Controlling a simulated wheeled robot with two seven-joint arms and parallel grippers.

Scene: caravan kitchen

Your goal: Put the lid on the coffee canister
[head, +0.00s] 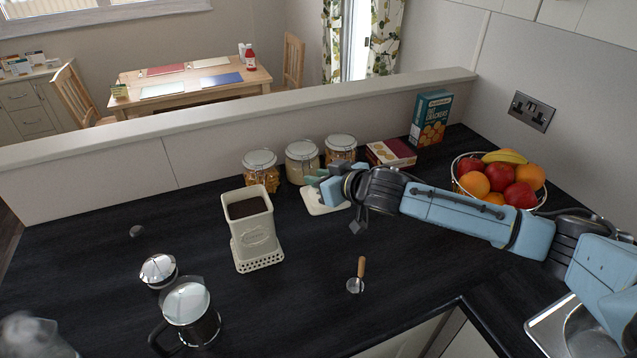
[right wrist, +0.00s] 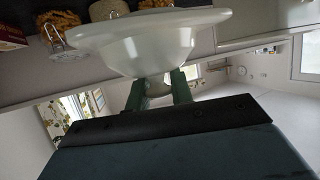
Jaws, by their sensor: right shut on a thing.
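The coffee canister (head: 252,232) is a cream, square-sided canister. It stands open on a perforated cream base in the middle of the dark counter, with dark coffee showing inside. My right gripper (head: 318,183) is right of the canister and shut on the lid (head: 328,204), a cream square lid. In the right wrist view, the green fingers (right wrist: 158,92) close on the knob of the lid (right wrist: 150,42). The lid is apart from the canister; its height above the counter is hard to tell. My left gripper is not in view.
Several glass jars (head: 302,160) stand behind the lid. A fruit basket (head: 500,180), a carton (head: 430,118) and a flat box (head: 391,153) are at right. A French press (head: 190,315), its plunger lid (head: 158,270) and a scoop (head: 357,278) are nearer. Counter between canister and scoop is clear.

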